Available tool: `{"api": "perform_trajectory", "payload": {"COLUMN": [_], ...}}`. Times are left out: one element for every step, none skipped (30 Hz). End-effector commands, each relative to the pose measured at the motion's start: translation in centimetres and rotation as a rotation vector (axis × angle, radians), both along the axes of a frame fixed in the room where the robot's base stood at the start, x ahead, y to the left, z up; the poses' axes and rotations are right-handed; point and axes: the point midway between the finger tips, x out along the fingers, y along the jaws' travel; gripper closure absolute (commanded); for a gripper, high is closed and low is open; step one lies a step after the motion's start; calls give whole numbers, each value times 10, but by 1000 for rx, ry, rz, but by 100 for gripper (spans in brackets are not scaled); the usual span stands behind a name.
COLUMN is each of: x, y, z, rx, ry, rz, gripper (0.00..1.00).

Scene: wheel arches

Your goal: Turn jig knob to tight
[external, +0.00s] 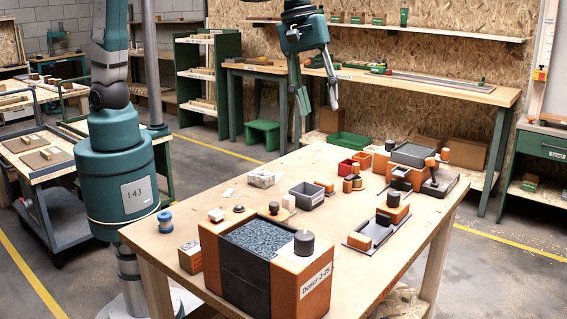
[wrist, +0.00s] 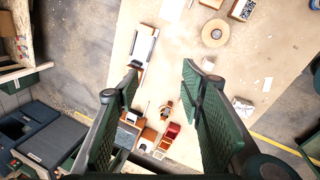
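My gripper (external: 317,98) hangs high above the far side of the workbench, its two fingers spread and nothing between them. In the wrist view, the open fingers (wrist: 160,75) frame the bench from above. I cannot tell for certain which thing is the jig. An orange and black fixture on a grey plate (external: 357,240) lies at the bench's right side. A larger orange and black device (external: 412,153) with upright knob-like parts stands at the far right corner. A dark cylindrical knob (external: 304,243) sits on the orange box labelled "Doser 2-26" (external: 301,292). No tight marking is readable.
The wooden workbench (external: 345,285) also carries a grey bin (external: 307,196), red bins (external: 346,167), a blue spool (external: 165,222) and a white block (external: 261,179). A shelf bench (external: 450,90) stands behind. Air around my gripper is clear.

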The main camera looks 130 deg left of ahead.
Motion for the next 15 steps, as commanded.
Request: {"api": "perform_trajectory", "payload": {"x": [9, 13, 18, 23, 26, 32, 35, 39, 44, 48, 52, 57, 61, 64, 69], "y": [7, 10, 15, 18, 22, 27, 30, 34, 39, 43, 46, 51, 55, 59, 64], "z": [-4, -7, -10, -13, -16, -20, -23, -26, -31, -34, -37, -42, -45, -49, -54], "rx": [-10, -16, -24, -30, -36, -45, -50, -56, -62, -68, -73, -80, -86, -90, -96], "ry": [6, 10, 14, 18, 22, 27, 30, 34, 38, 42, 46, 51, 55, 58, 62], "rz": [39, 64, 96, 120, 145, 179, 204, 229, 261, 287, 312, 345, 369, 395, 429], "gripper": [61, 61, 61, 61, 61, 61, 61, 61, 61, 61, 61, 61, 61, 61, 61]}}
